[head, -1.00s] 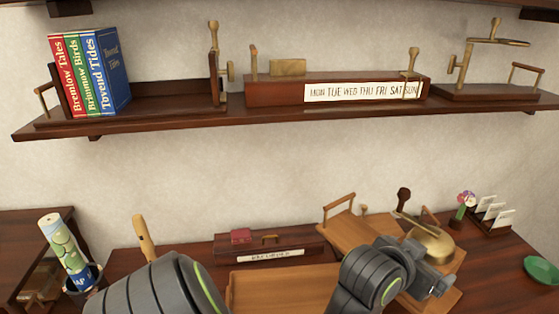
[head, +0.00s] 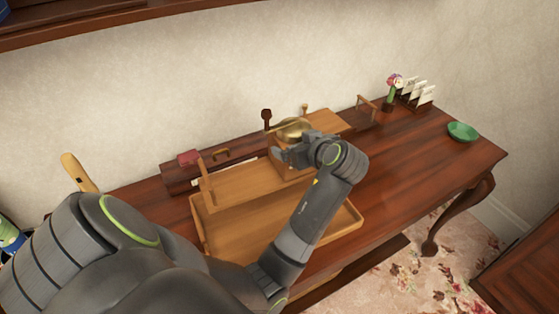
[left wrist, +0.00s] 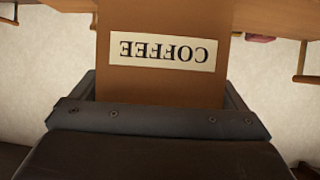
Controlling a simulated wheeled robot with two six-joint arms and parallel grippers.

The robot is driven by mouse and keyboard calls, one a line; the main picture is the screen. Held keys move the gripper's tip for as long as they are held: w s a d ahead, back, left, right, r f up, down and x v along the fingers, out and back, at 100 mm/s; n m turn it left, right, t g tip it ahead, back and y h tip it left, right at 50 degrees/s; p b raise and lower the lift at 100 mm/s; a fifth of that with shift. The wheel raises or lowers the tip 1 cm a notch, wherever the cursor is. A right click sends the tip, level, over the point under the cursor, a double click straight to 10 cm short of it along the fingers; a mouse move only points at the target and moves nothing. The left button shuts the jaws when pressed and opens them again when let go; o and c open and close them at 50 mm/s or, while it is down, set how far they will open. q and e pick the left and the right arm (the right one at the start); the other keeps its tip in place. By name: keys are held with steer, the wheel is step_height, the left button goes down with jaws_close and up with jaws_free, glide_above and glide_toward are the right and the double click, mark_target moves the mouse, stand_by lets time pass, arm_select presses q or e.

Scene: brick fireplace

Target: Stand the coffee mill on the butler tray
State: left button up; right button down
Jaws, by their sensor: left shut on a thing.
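The coffee mill (head: 293,129) has a brass bowl on top, a crank with a dark knob and a wooden body. Its COFFEE label (left wrist: 162,54) appears upside down in the left wrist view. My left gripper (head: 283,154) is shut on the mill's body, with a finger on either side in the left wrist view. The butler tray (head: 270,238) is light wood with a raised rim and flaps, on the dark table. The mill is at the tray's back right in the head view; my arm hides its base, so I cannot tell whether it touches. My right gripper is out of view.
A long dark box (head: 178,176) with a small red box (head: 188,156) stands behind the tray. A letter rack (head: 418,95), a flower vase (head: 393,88) and a green bowl (head: 463,132) stand at the right. The table (head: 410,150) is bare between mill and bowl.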

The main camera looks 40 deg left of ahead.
mark_target(301, 174)
arm_select(q)
step_height(301, 174, down, 5)
step_height(301, 174, down, 4)
steer(key=shift+f, duration=0.1)
stand_by(0.4)
steer(key=o, duration=1.1)
steer(key=shift+s, duration=0.1)
steer(key=shift+o, duration=0.2)
steer(key=shift+p, duration=0.35)
